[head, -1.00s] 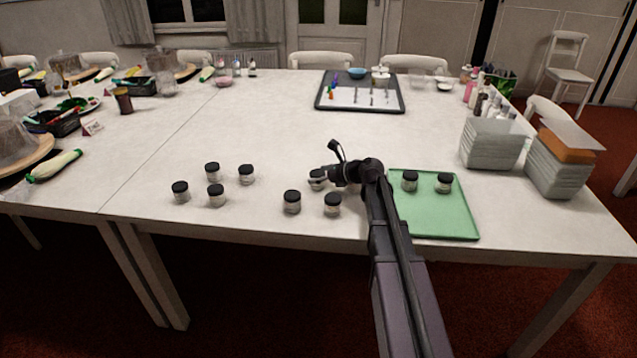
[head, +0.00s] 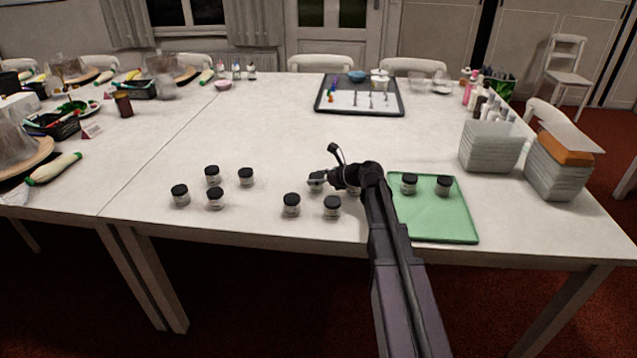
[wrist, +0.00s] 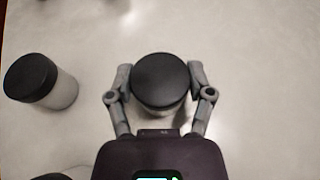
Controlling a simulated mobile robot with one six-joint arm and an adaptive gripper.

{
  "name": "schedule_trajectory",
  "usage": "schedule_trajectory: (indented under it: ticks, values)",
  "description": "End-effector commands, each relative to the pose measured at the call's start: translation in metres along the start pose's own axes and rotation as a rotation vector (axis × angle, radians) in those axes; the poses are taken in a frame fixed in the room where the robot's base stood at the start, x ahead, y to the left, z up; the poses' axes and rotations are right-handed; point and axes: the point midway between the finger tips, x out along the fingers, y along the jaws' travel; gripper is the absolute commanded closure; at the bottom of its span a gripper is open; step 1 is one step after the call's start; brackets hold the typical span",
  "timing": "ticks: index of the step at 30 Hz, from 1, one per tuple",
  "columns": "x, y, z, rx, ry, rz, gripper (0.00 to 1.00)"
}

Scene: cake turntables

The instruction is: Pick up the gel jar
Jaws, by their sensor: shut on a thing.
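A gel jar with a black lid (wrist: 160,82) stands between the two fingers of my gripper (wrist: 160,84) in the wrist view. The fingers are shut on its sides. In the head view my gripper (head: 318,178) holds this small clear jar (head: 316,188), partly covered by the fingers. I cannot tell whether the jar is clear of the table. Similar black-lidded jars stand nearby: two in front (head: 291,204), (head: 332,206), and several to the left (head: 214,197). Another jar (head: 353,190) is mostly hidden behind my arm.
A green tray (head: 440,222) with two jars (head: 409,184) lies right of my arm. Grey containers (head: 490,147) stand farther right. In the wrist view a neighbouring jar (wrist: 40,80) stands left of my gripper. The white table (head: 250,125) is clear behind the jars.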

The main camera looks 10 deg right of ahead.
Motion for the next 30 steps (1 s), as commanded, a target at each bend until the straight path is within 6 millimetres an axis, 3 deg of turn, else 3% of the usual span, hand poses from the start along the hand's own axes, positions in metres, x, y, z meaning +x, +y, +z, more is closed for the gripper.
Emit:
schedule_trajectory:
  ticks: [14, 30]
  values:
    - [-0.004, 0.0, 0.011, -0.001, 0.001, 0.001, 0.82]
    - [-0.024, 0.001, 0.059, -0.001, 0.001, 0.001, 0.82]
